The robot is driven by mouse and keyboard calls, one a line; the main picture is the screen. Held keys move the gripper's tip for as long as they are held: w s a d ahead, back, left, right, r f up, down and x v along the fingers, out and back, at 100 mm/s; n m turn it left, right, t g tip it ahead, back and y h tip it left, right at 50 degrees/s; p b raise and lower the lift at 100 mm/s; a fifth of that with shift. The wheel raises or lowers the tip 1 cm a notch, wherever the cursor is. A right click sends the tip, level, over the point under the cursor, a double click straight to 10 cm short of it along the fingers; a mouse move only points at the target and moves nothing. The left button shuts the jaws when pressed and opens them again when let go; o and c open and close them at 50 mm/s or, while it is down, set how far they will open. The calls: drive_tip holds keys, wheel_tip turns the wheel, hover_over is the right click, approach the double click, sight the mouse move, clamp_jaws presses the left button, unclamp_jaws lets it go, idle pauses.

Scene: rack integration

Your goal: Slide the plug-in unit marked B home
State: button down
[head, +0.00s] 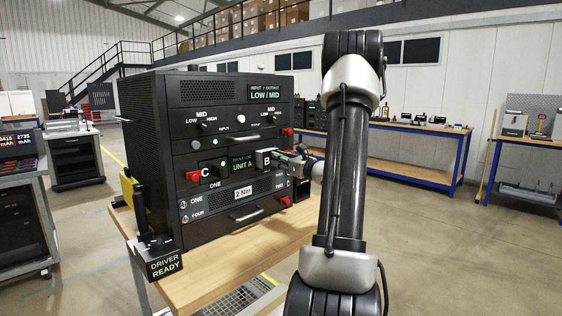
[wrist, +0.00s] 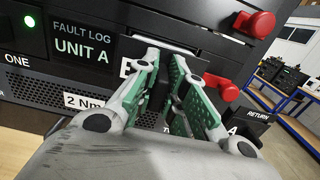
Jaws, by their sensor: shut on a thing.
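The plug-in unit marked B (head: 265,160) is a small dark box in the right part of the black rack (head: 215,225). It seems to stand out from the rack's front panel; how deep it sits is not clear. In the wrist view the unit (wrist: 126,67) is largely hidden behind the fingers, with only part of its letter showing. My gripper (head: 284,160) reaches it from the right. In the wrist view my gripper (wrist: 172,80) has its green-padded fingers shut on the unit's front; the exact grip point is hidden.
A unit marked C (head: 205,173) with a red part sits left of B, beside the UNIT A display (head: 243,163). Red knobs (wrist: 254,24) stick out at the rack's right edge. A RETURN holder (wrist: 256,116) is at lower right. The DRIVER READY stand (head: 163,262) is at left.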

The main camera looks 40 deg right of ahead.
drive_tip(key=shift+w+a, duration=0.15)
drive_tip(key=shift+w, duration=2.05)
drive_tip(key=c, duration=1.4)
unclamp_jaws()
drive_tip(key=s, duration=0.8)
drive_tip(key=s+d, duration=0.1)
drive_tip(key=s, duration=0.3)
drive_tip(key=shift+f, duration=0.25)
